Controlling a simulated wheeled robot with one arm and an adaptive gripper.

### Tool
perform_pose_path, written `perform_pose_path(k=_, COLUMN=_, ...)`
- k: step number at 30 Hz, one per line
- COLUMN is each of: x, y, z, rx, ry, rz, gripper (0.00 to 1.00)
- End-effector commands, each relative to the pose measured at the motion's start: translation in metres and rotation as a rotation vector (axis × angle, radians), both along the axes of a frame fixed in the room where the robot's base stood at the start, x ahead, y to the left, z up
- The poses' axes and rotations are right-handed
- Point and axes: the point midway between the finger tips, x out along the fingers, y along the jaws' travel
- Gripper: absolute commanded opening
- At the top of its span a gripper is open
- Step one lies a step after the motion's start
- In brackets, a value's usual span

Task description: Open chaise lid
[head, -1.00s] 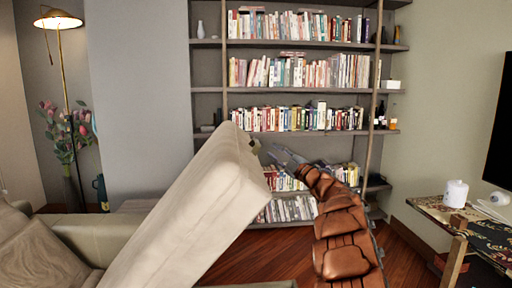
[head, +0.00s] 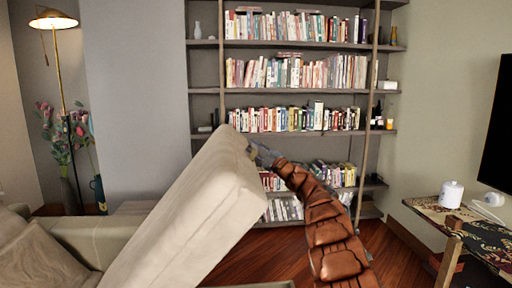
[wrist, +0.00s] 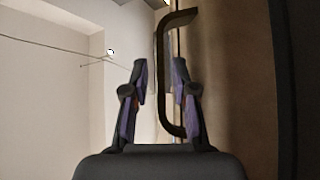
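The chaise lid (head: 190,210) is a thick beige cushioned slab, raised and tilted steeply, its upper end toward the bookshelf. My gripper (head: 257,152) is at the right side of that upper end, partly hidden by it. In the wrist view the lid's face (wrist: 238,90) fills the right side. A dark bracket-shaped handle (wrist: 161,85) stands off it. My gripper (wrist: 160,72) is open there, one finger on each side of the handle's long bar, with gaps visible. Whether either finger touches the bar I cannot tell.
A sofa part with a cushion (head: 45,262) is at lower left. A bookshelf (head: 290,97) stands behind. A side table (head: 440,212) with a white jar (head: 451,194) is at right. Wood floor (head: 232,262) shows between lid and arm. A floor lamp (head: 56,22) stands far left.

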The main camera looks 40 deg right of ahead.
Motion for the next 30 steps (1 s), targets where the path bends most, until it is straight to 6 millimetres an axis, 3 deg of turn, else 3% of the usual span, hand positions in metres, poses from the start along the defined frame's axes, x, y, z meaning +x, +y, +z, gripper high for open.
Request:
perform_pose_path(k=10, x=0.0013, y=-0.0001, z=0.0003, rx=0.0, ry=-0.001, rz=0.0, gripper=0.27)
perform_pose_path(k=18, x=0.0013, y=-0.0001, z=0.0004, rx=0.0, ry=-0.001, rz=0.0, gripper=0.0)
perform_pose_path(k=30, x=0.0011, y=-0.0004, z=0.0007, rx=0.0, ry=-0.001, rz=0.0, gripper=0.0)
